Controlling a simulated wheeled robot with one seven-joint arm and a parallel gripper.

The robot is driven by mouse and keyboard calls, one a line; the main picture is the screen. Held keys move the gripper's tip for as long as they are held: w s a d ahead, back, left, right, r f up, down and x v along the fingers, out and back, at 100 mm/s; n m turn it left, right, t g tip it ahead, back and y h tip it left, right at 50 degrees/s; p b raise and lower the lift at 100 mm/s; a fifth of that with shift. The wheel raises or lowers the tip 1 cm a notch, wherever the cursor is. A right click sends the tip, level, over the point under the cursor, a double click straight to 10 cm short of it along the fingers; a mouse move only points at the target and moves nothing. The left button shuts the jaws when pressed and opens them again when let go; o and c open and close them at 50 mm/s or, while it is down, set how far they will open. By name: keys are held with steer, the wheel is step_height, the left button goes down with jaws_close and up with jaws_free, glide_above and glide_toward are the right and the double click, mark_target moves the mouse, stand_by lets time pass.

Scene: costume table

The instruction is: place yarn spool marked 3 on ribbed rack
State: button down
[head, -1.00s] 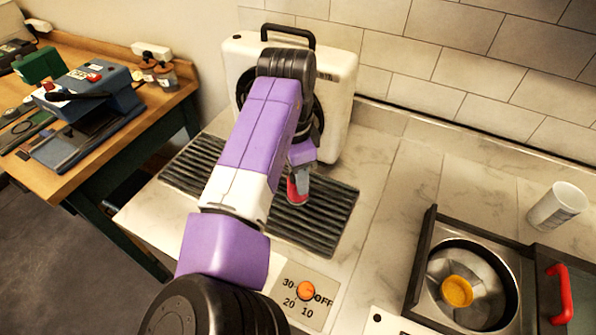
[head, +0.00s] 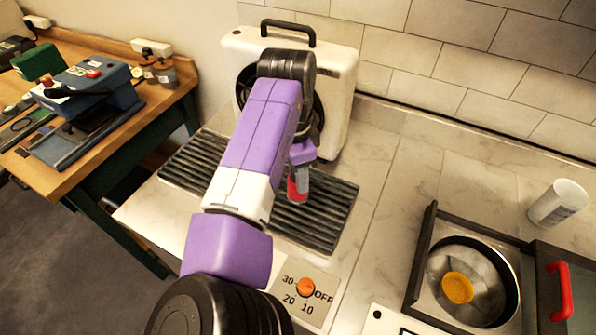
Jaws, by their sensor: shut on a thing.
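The ribbed rack (head: 325,222) is a dark grooved mat lying on the pale marble counter, in front of a white fan-like appliance. My gripper (head: 299,182) is over the right half of the rack, partly hidden by my purple arm. It is shut on a small red thing (head: 296,192), likely the yarn spool; no number can be read on it. The red thing is at or just above the rack's ribs; I cannot tell whether it touches them.
The white appliance (head: 340,75) with a black handle stands close behind the rack. A dial panel (head: 306,288) is in front. At right are a metal basin unit (head: 428,262) with a yellow knob, a red handle (head: 560,290) and a white cup (head: 558,203). A wooden bench (head: 75,170) is at left.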

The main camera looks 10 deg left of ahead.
steer(key=shift+c, duration=1.9)
jaws_free()
steer(key=shift+r, duration=0.1)
steer(key=shift+r+p, duration=3)
steer(key=shift+r, duration=0.45)
steer(key=shift+a, duration=0.1)
